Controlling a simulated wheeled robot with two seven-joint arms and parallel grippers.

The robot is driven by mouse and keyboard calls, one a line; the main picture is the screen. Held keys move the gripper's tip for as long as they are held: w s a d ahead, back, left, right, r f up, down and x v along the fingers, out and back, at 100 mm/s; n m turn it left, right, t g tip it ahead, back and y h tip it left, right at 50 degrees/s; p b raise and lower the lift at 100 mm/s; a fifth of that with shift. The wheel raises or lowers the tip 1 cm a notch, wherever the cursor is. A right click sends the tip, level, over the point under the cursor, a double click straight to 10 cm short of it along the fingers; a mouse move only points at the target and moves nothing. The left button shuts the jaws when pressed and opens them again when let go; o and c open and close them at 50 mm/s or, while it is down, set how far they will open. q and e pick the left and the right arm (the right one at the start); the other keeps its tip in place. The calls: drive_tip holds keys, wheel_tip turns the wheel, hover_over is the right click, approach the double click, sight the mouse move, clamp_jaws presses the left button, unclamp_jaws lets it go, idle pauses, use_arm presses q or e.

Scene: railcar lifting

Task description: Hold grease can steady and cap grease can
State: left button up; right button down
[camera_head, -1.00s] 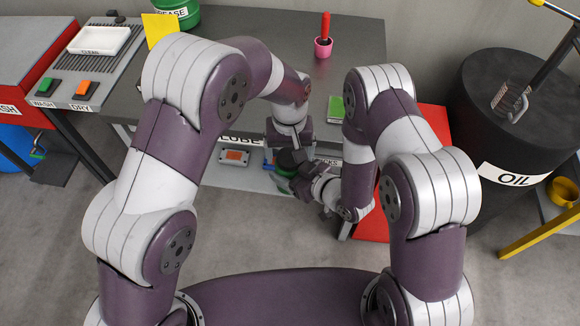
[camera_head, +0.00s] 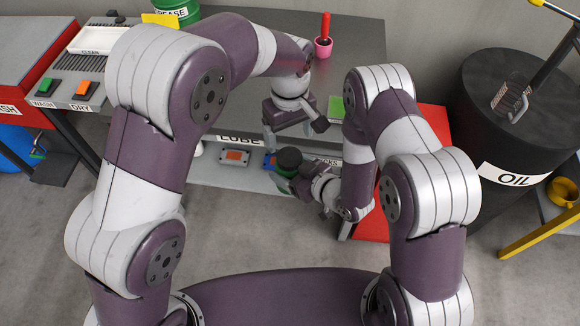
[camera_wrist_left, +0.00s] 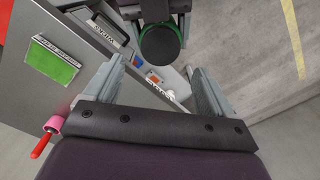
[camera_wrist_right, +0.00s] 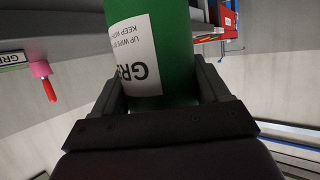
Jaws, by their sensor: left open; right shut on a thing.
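A green grease can (camera_wrist_right: 180,55) with a white label is held in my right gripper (camera_head: 303,186), which is shut on its body. In the head view the can's green side (camera_head: 285,171) shows just below a round black cap (camera_head: 289,157). In the left wrist view the black cap (camera_wrist_left: 159,45) sits on top of the can, with a green rim around it. My left gripper (camera_head: 296,134) is open and empty, above the cap and apart from it. Its two spread fingers also show in the left wrist view (camera_wrist_left: 150,88).
A dark workbench (camera_head: 350,55) lies ahead, with a pink cup (camera_head: 323,47) holding a red-handled tool and a green-topped block (camera_head: 336,107). A lower shelf (camera_head: 230,172) holds small items. A black OIL drum (camera_head: 510,130) stands right. A green GREASE container (camera_head: 178,12) stands at the back.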

sight(289, 156)
use_arm(q)
drive_tip(key=shift+r+n, duration=0.45)
drive_tip(key=shift+n, duration=0.45)
drive_tip(key=shift+f, duration=4.05)
drive_tip(key=c, duration=1.1)
drive_tip(key=m, duration=0.7)
drive_tip(key=shift+c, duration=0.2)
drive_tip(key=o, duration=1.2)
drive_tip(key=shift+c, duration=0.2)
